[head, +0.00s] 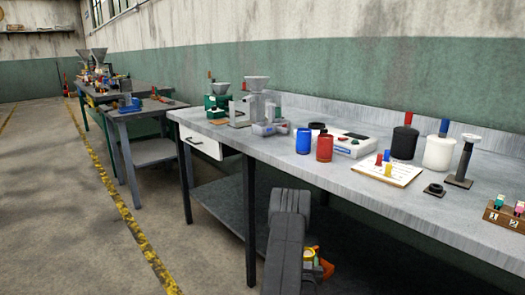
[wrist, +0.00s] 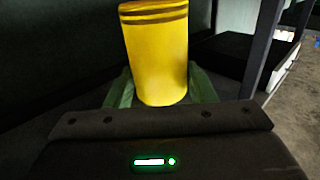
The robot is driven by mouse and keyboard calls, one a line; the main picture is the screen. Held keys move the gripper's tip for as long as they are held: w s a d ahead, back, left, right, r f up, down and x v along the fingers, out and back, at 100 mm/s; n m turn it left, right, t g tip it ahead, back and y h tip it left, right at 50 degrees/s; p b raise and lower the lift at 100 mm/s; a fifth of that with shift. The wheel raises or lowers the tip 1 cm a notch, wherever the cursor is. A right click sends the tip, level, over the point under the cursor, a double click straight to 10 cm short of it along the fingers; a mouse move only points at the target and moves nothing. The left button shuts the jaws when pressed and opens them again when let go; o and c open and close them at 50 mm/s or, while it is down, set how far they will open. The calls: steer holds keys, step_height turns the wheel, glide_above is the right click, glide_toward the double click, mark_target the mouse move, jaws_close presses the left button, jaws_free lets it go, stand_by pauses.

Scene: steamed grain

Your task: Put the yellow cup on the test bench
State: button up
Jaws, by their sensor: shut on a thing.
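The yellow cup (wrist: 156,58), with brown bands near one end, stands between the two green fingers of my gripper (wrist: 160,88) in the wrist view. My gripper is shut on it. In the head view my dark arm hangs in front of the long grey test bench (head: 345,182), below the level of its top. Only small orange and yellow patches show beside the arm there, and I cannot tell cup from gripper. A blue cup (head: 303,141) and a red cup (head: 324,148) stand upright on the bench top.
The bench top also carries a white device (head: 351,148), a white board with coloured pegs (head: 386,170), a black jar (head: 404,142), a white jar (head: 439,153) and grey funnel equipment (head: 258,104). Bare top lies along the front edge. A lower shelf (head: 225,203) is under the bench.

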steer(key=s+a+r+n+y+p, duration=0.1)
steer(key=s+a+r, duration=0.15)
steer(key=a, duration=0.65)
steer(key=s+a+r+n+y, duration=0.15)
steer(key=a+r, duration=0.25)
steer(key=a, duration=0.4)
steer(key=s+r+p, duration=0.3)
steer(key=r+p, duration=1)
steer(key=r, duration=0.1)
steer(key=s+r+p, duration=0.2)
steer(key=r+p, duration=1.1)
steer(key=r, duration=0.1)
steer(key=s+f, duration=0.5)
steer(key=f, duration=0.1)
steer(key=shift+s+f+m, duration=0.1)
steer(key=shift+m, duration=0.15)
